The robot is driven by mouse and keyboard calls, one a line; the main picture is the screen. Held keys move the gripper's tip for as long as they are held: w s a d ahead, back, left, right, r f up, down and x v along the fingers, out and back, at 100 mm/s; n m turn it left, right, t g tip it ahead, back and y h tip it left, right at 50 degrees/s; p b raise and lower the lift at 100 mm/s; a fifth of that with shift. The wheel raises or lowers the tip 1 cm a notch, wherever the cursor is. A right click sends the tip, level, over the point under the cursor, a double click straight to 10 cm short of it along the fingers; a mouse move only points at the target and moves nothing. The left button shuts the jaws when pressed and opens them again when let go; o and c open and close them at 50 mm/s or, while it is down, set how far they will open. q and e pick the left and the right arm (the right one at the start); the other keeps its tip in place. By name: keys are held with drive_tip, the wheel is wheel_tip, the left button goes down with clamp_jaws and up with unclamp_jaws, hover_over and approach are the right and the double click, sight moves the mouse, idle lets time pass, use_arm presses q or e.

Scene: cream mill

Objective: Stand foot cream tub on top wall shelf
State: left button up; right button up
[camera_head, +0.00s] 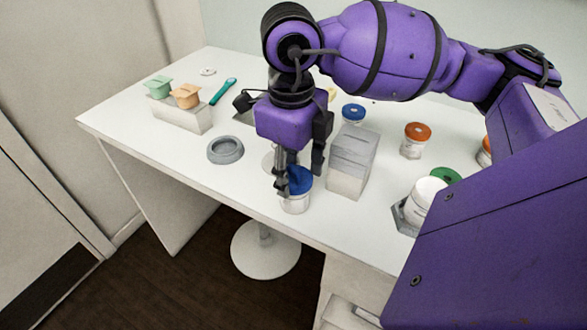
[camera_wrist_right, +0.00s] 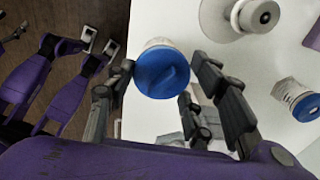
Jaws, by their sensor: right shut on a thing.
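My right gripper (camera_head: 288,180) is shut on a white tub with a blue lid (camera_head: 296,182), above or on the table near its front edge. I cannot tell if its base touches the table. In the right wrist view the blue lid (camera_wrist_right: 162,72) sits between the fingers of my right gripper (camera_wrist_right: 165,90). The label is too small to read, so I cannot tell if this is the foot cream tub. What looks like my left gripper (camera_wrist_right: 100,42) shows at the left of the wrist view, its opening unclear. No wall shelf is in view.
A grey-white box (camera_head: 352,163) stands just right of the held tub. A grey ring dish (camera_head: 225,149) lies left. The table's front left (camera_head: 150,135) is clear.

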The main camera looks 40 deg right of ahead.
use_arm(q)
drive_tip(key=shift+s+f, duration=0.1)
drive_tip(key=shift+f, duration=0.05)
use_arm(e)
drive_tip(key=o, duration=0.8)
drive_tip(key=shift+f, duration=0.1)
drive_tip(key=shift+o, duration=0.2)
drive_tip(key=o, duration=0.5)
drive_tip(key=shift+r+p, duration=1.8)
drive_tip(key=shift+r, duration=1.75)
use_arm(q)
drive_tip(key=shift+t, duration=0.3)
drive_tip(key=w+r, duration=0.2)
drive_tip(key=r, duration=0.1)
drive_tip(key=w+r, duration=0.1)
drive_tip(key=r, duration=0.1)
drive_tip(key=shift+f, duration=0.1)
